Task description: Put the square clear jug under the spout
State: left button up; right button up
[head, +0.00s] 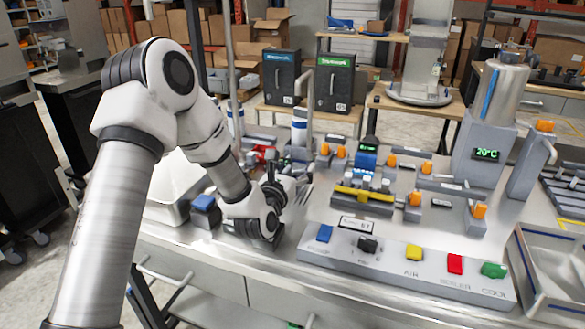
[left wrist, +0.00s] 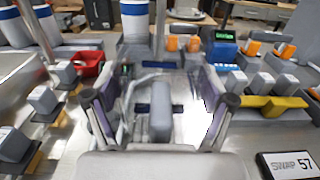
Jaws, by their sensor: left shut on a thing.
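My left gripper (head: 285,190) is low over the steel counter, left of the long button panel. In the left wrist view its two fingers (left wrist: 160,95) stand apart, one on each side of the square clear jug (left wrist: 184,92), and are shut on it. The jug is see-through, so its edges are hard to make out, and a grey block shows through or in front of it. In the head view the jug is mostly hidden by the gripper. I cannot tell whether its base touches the counter. I cannot pick out the spout with certainty. My right gripper is not in view.
A steel tank (head: 497,95) with a 20°C display stands at the right. A button panel (head: 400,262) lies along the front. A yellow-barred lever block (head: 362,195) is right of the gripper. A blue-banded white cylinder (head: 299,130) stands behind. A grey tray (head: 555,265) is at far right.

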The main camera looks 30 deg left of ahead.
pick_arm(q)
jog(key=shift+s+d, duration=0.1)
jog(key=shift+s, duration=0.05)
jog(key=o, duration=1)
jog(key=shift+f, duration=0.1)
jog(key=shift+o, duration=0.2)
